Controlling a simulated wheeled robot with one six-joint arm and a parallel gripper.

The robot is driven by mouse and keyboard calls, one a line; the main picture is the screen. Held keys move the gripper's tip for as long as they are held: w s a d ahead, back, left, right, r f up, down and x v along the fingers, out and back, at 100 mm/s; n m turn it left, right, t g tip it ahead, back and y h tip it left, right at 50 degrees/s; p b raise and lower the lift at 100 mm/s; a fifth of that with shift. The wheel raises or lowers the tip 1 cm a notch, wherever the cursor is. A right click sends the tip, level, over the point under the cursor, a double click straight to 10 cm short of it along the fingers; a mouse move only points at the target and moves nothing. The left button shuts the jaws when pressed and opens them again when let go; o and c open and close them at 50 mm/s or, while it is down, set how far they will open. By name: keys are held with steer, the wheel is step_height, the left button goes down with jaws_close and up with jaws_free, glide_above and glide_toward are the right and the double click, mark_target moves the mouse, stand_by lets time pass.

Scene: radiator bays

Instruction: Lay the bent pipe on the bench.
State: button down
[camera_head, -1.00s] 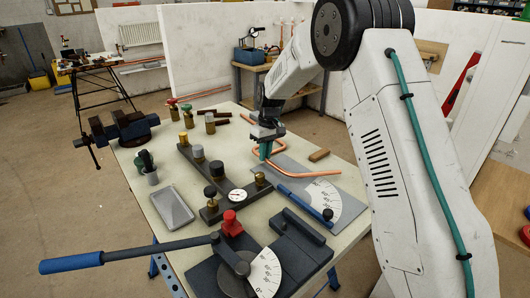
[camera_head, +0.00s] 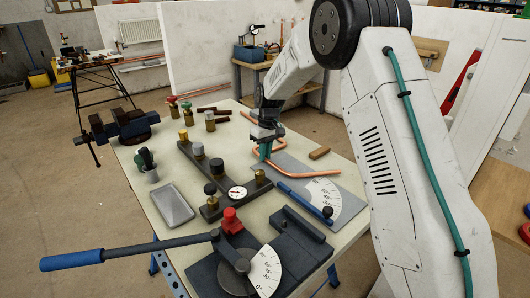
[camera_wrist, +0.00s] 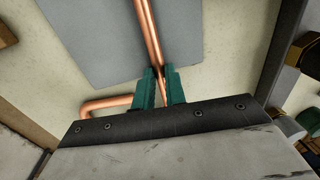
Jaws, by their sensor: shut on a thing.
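The bent copper pipe (camera_head: 310,174) is at the back right of the bench (camera_head: 150,218), partly over a grey plate with a white angle scale. My gripper (camera_head: 265,153) points down with its green fingers shut on the pipe. In the wrist view the pipe (camera_wrist: 148,35) runs between the gripper's fingers (camera_wrist: 160,88), and a bent end turns off to the left. Whether the pipe touches the plate or hangs just above it I cannot tell.
A gauge fixture with a dial (camera_head: 237,193) stands left of the pipe. A grey tray (camera_head: 172,205), a pipe bender with a blue handle (camera_head: 72,261) and a wooden block (camera_head: 319,153) are on the bench.

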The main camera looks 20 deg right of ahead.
steer(key=c, duration=1.4)
jaws_free()
steer(key=shift+o, duration=0.2)
steer(key=shift+r, duration=0.1)
step_height(320, 180, up, 8)
steer(key=shift+m+g, duration=0.6)
steer(key=s, duration=0.1)
steer(key=s+f, duration=0.1)
steer(key=s, duration=0.1)
steer(key=s+d+f, duration=0.1)
steer(key=shift+s+f, duration=0.1)
steer(key=shift+s, duration=0.05)
steer(key=s+r+m+t, duration=0.1)
steer(key=s+r, duration=0.3)
steer(key=s, duration=1)
steer(key=s+d+r+m+t, duration=0.1)
steer(key=s+r, duration=0.4)
steer(key=s, duration=0.9)
steer(key=s+d+r+m+t+h, duration=0.1)
steer(key=s+r, duration=0.3)
steer(key=s, duration=1)
steer(key=shift+s+r, duration=0.2)
steer(key=shift+r, duration=0.15)
